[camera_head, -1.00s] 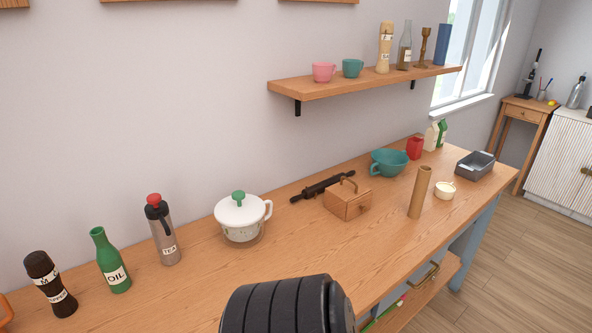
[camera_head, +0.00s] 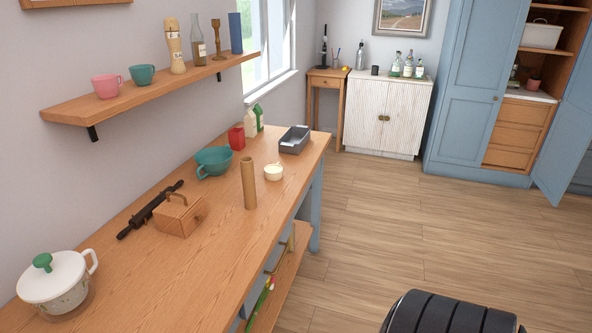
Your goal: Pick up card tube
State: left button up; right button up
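The card tube (camera_head: 249,183) is a plain brown cylinder standing upright on the wooden counter (camera_head: 225,250), near its front edge. It is to the right of a wooden box with a handle and just left of a small cream cup. Neither of my grippers shows in the head view. A black ribbed part of my own body shows at the bottom right, well apart from the tube.
Around the tube stand the wooden box (camera_head: 181,216), cream cup (camera_head: 273,172), teal bowl (camera_head: 213,161), red container (camera_head: 236,137) and grey tin (camera_head: 294,140). A black rolling pin (camera_head: 150,209) and white pot (camera_head: 55,283) are further left. The floor (camera_head: 400,235) right of the counter is clear.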

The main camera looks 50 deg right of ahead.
aim_at(247, 172)
jog(key=z, duration=1.35)
